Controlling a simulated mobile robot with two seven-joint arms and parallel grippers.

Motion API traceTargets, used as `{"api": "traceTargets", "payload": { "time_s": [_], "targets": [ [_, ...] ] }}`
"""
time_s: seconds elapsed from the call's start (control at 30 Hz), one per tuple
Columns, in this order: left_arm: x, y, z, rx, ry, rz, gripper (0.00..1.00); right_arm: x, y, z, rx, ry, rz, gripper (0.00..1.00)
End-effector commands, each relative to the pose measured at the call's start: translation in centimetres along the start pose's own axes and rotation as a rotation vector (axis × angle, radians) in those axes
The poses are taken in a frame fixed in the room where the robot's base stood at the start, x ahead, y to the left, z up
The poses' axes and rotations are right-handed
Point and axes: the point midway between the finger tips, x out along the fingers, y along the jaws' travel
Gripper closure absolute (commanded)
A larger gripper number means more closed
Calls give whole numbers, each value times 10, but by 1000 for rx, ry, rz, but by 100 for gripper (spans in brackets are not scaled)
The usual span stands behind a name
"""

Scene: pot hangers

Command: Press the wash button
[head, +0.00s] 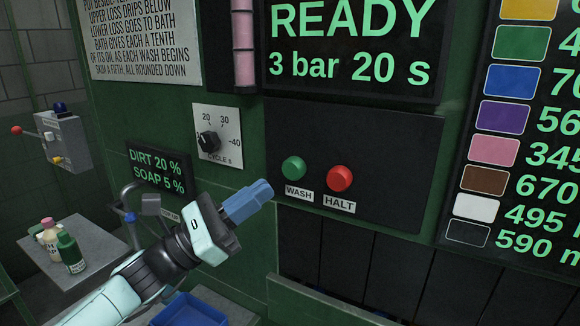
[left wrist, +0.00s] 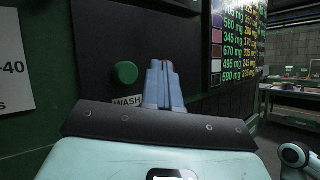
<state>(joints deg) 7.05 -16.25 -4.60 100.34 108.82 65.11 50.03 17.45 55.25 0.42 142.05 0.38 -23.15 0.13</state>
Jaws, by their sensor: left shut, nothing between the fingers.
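The green wash button (head: 294,168) sits on a dark panel above a label reading WASH. The red halt button (head: 339,178) is just to its right, above a HALT label. My left gripper (head: 262,190) is shut and empty, its blue fingers pointing toward the panel, left of and a little below the green button in the head view. In the left wrist view the green button (left wrist: 126,72) shows left of the shut fingers (left wrist: 161,72), apart from them in the picture. The red button is mostly hidden behind the fingers there. My right gripper is not in view.
A display (head: 350,45) above reads READY, 3 bar 20 s. A cycle dial (head: 209,141) and a DIRT/SOAP display (head: 159,170) are to the left. Bottles (head: 70,252) stand on a grey shelf at far left. A blue bin (head: 190,312) is below the arm.

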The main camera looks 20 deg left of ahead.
Motion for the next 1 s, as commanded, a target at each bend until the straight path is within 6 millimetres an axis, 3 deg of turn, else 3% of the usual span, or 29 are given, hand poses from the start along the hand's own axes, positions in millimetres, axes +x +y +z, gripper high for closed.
{"api": "traceTargets", "payload": {
  "time_s": [0.4,1.0],
  "targets": [
    [34,24,-23,-1,0,0,100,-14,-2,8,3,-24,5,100],
    [36,27,-26,0,0,0,100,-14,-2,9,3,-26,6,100]
  ]
}}
